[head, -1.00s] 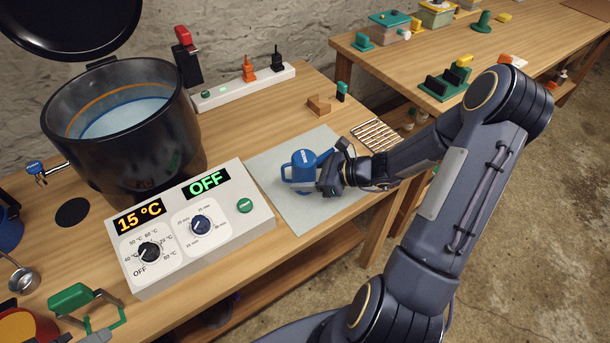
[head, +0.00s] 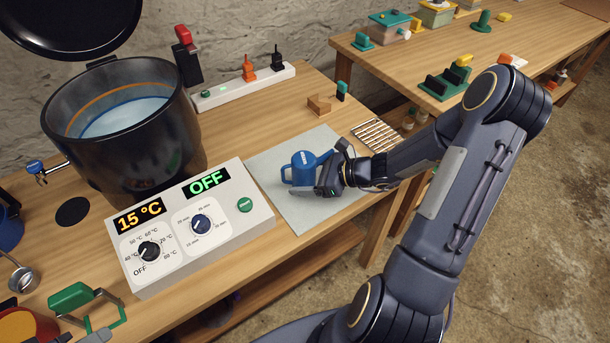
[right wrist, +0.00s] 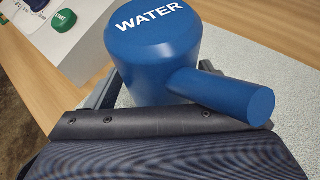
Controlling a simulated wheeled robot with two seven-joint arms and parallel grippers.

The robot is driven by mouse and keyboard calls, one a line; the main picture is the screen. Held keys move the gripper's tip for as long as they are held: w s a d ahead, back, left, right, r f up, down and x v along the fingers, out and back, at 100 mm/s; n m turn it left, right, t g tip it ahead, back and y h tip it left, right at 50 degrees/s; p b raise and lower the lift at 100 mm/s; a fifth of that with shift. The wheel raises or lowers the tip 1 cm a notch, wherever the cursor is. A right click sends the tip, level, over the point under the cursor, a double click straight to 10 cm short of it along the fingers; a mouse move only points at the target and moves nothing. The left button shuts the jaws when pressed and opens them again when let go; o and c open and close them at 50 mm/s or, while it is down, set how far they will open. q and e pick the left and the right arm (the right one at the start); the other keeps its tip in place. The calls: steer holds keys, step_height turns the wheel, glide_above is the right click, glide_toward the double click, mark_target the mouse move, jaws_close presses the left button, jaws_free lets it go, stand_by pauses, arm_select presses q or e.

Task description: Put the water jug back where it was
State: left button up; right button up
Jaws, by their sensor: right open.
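The blue water jug (head: 303,165), marked WATER on top, stands upright on the grey mat (head: 273,183) to the right of the control box. My right gripper (head: 322,190) is open, low at the jug's near right side. In the right wrist view the jug (right wrist: 155,55) stands just beyond the gripper's dark front edge, with its thick blue handle or spout (right wrist: 222,98) pointing right. The fingers are mostly hidden there, and I cannot tell whether they touch the jug. My left gripper is not in view.
The control box (head: 170,270) reads 15 °C and OFF. The black open pot (head: 150,160) holding water stands behind it. A wooden block (head: 319,105) and a metal rack (head: 376,135) lie behind the mat. The mat's near right part is clear.

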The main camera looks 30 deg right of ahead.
steer(key=v, duration=1.2)
